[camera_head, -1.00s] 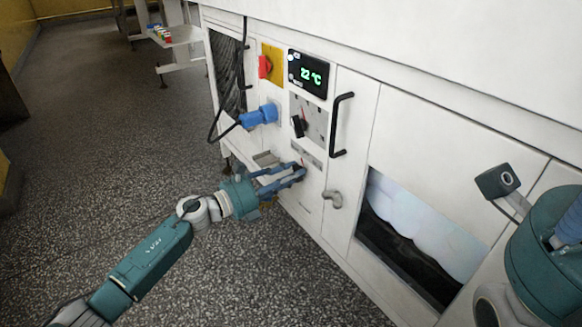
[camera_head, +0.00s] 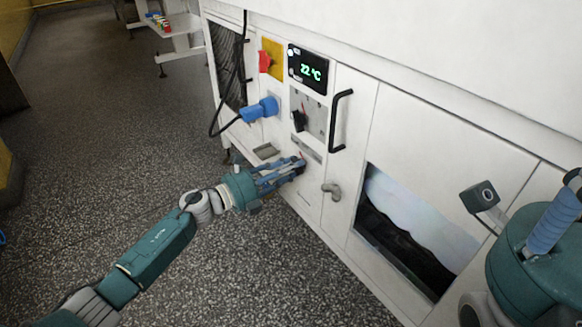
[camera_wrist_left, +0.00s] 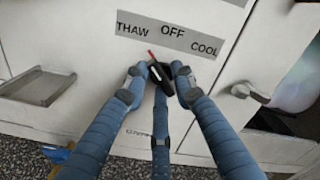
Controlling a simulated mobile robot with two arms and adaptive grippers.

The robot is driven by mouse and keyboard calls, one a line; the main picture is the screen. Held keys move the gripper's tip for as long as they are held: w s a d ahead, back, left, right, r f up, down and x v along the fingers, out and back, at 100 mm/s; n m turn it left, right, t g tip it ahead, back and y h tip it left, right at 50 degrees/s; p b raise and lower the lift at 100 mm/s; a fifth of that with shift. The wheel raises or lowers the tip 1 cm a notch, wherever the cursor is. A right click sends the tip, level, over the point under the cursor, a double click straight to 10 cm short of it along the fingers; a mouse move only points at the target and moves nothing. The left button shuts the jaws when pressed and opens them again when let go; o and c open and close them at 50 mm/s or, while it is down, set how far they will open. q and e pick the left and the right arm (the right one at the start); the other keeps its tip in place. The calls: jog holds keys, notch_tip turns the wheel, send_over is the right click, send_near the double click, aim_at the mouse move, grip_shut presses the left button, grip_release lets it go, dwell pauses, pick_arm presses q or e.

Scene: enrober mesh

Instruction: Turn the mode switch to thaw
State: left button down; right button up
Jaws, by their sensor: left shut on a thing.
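The mode switch, a small black knob with a red pointer (camera_wrist_left: 155,66), sits under a grey label strip (camera_wrist_left: 173,36) reading THAW, OFF, COOL in the left wrist view. The red pointer tilts up and left, to a spot between THAW and OFF. My left gripper (camera_wrist_left: 159,82) is shut on the switch, its blue ribbed fingers on both sides of it and a third below. In the head view my left gripper (camera_head: 292,170) is at the white cabinet front and hides most of the switch. My right gripper (camera_head: 565,212) shows only partly at the right edge; its fingertips are not clear.
Above the switch are another black knob (camera_head: 298,121), a display (camera_head: 307,71) reading 22 °C and a red-and-yellow switch (camera_head: 265,61). A blue plug (camera_head: 261,110) with a black cable is to the left. A black handle (camera_head: 341,120) and grey latch (camera_head: 332,191) stick out to the right.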

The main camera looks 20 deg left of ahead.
pick_arm(q)
jog(key=c, duration=1.7)
grip_release()
jog(key=shift+w+a+f, duration=0.1)
jog(key=shift+a+f, duration=0.05)
jog(key=shift+a, duration=0.2)
jog(key=shift+o, duration=0.2)
jog(key=shift+d, duration=0.15)
jog(key=v, duration=1.2)
